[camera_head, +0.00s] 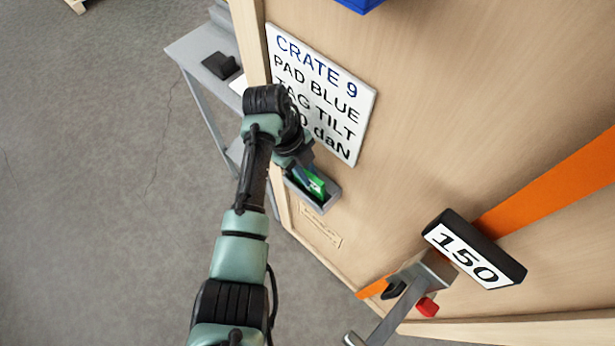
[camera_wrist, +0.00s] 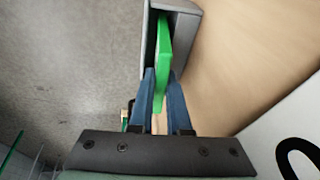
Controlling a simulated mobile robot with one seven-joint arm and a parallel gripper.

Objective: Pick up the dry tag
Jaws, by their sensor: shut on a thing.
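The tag is a flat green piece (camera_head: 316,187) at the grey holder (camera_head: 325,203) on the crate's face, below the sign. In the wrist view the green tag (camera_wrist: 164,50) stands edge-on between the blue fingers of my gripper (camera_wrist: 161,88). My gripper (camera_head: 306,174) is shut on the tag. The tag's far part is still within the walls of the grey holder (camera_wrist: 149,45). Any marking that shows it dry is not readable.
A white sign (camera_head: 322,95) reading CRATE 9 is partly covered by my arm. An orange strap (camera_head: 550,185) with a 150 display (camera_head: 470,258) and a metal tensioner (camera_head: 400,300) crosses the crate at right. A grey table (camera_head: 200,50) stands behind left. Open floor lies left.

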